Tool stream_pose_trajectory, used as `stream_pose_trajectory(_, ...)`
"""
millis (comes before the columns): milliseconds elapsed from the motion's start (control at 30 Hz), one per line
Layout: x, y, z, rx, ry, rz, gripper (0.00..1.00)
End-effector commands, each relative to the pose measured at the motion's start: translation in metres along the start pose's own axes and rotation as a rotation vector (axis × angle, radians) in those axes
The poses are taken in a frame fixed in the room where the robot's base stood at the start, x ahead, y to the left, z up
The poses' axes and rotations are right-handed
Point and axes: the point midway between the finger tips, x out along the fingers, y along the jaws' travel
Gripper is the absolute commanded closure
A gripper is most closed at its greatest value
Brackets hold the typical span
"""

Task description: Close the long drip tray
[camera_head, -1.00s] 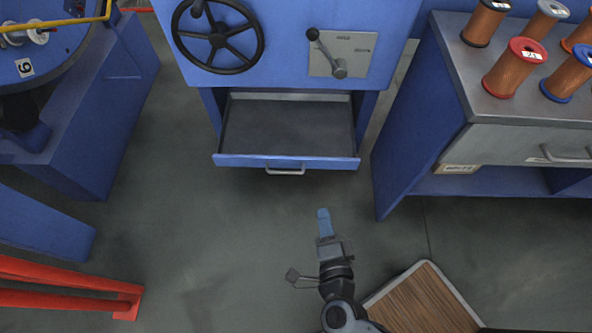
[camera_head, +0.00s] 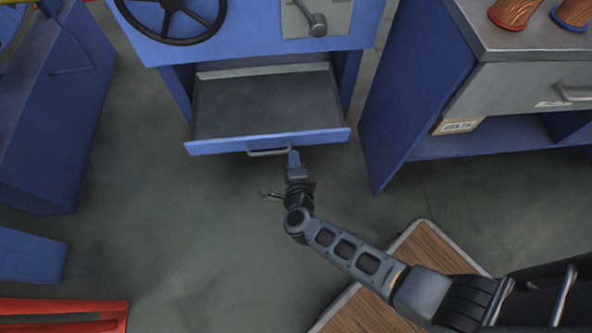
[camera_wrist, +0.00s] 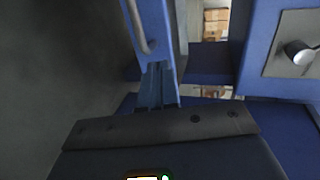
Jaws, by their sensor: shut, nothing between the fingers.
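The long drip tray (camera_head: 262,105) is a grey-floored drawer with a blue front (camera_head: 215,146) and a grey bar handle (camera_head: 268,152). It stands pulled out below the blue machine body. My gripper (camera_head: 294,158) is shut and empty, with its blue fingertips at the tray front, just right of the handle. In the wrist view the shut fingers (camera_wrist: 157,85) point at the blue tray front (camera_wrist: 160,35), with the handle (camera_wrist: 140,28) to their left. I cannot tell whether the fingertips touch the front.
A handwheel (camera_head: 170,15) and a lever (camera_head: 316,22) are on the machine above the tray. A blue bench (camera_head: 415,80) with a grey drawer (camera_head: 520,90) and copper spools stands at right. A wooden-topped platform (camera_head: 410,255) lies at lower right.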

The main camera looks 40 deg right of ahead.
Motion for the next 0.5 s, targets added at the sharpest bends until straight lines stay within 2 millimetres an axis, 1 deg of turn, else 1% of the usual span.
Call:
stream_pose_trajectory(33,0.012,0.002,0.0,0.0,0.002,-0.002,1.0)
stream_pose_trajectory(200,0.036,-0.006,0.0,0.001,0.001,-0.001,1.0)
stream_pose_trajectory(333,0.046,-0.009,0.0,-0.001,0.001,0.0,1.0)
stream_pose_trajectory(500,0.051,-0.012,0.0,0.0,0.0,0.001,1.0)
